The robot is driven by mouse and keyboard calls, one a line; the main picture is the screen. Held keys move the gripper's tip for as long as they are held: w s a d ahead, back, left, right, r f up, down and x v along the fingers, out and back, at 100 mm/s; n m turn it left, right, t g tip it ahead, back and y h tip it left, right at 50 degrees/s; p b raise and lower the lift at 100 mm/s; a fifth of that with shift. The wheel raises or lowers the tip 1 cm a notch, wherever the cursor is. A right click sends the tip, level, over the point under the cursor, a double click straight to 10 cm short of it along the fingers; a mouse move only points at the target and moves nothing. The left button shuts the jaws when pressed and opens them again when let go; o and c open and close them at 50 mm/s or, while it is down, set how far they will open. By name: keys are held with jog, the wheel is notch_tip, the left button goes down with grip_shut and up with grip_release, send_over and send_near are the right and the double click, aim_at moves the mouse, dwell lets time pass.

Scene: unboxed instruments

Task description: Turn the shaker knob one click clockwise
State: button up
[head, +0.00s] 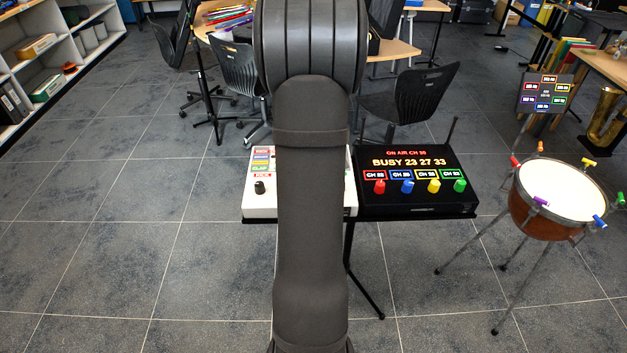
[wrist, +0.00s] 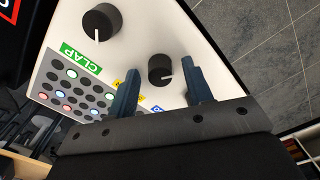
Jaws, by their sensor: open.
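The white instrument box (head: 257,206) stands left of centre on a stand, partly hidden by my arm. One black knob (head: 259,187) shows on its near left part. Yellow and blue labels are partly hidden by the fingers. No shaker label is readable. The head view hides my gripper behind my arm.
A black box (head: 415,198) with coloured knobs and a lit BUSY display stands right beside the white one. A drum (head: 560,190) on legs is further right. Round pads (wrist: 70,90) lie left on the panel. Chairs stand behind; open floor is left and in front.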

jog(key=c, duration=1)
jog(key=shift+m, duration=0.3)
jog(key=shift+m, duration=2.6)
jog(key=o, duration=1)
